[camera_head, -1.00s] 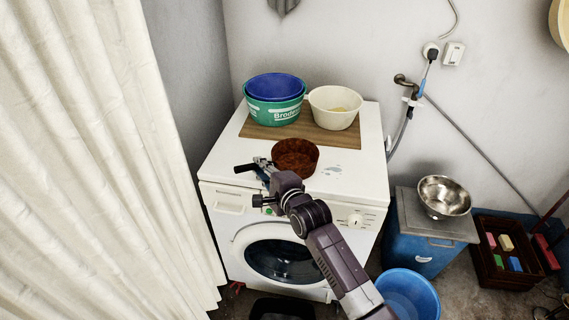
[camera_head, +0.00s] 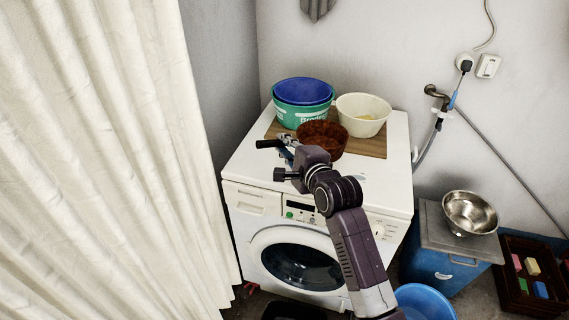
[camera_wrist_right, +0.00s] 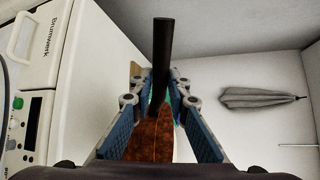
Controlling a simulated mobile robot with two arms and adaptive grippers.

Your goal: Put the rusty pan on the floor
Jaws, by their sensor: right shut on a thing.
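The rusty pan (camera_head: 322,138) is a round, reddish-brown pan with a black handle (camera_head: 268,143). It appears raised above the white washing machine (camera_head: 385,190), in front of the basins and overlapping the wooden board in the picture. My right gripper (camera_head: 287,146) is shut on the handle, left of the pan's bowl. In the right wrist view the dark handle runs between the blue-padded fingers, with the rusty pan surface (camera_wrist_right: 150,138) below. The fingers partly hide the pan there. My left gripper is not in view.
A blue basin in a green one (camera_head: 303,115) and a cream basin (camera_head: 363,117) stand on the wooden board (camera_head: 372,147). At right are a steel bowl (camera_head: 470,212) on a blue cabinet (camera_head: 445,268), a blue bucket (camera_head: 425,303) and a crate (camera_head: 512,295). A curtain (camera_head: 110,160) fills the left.

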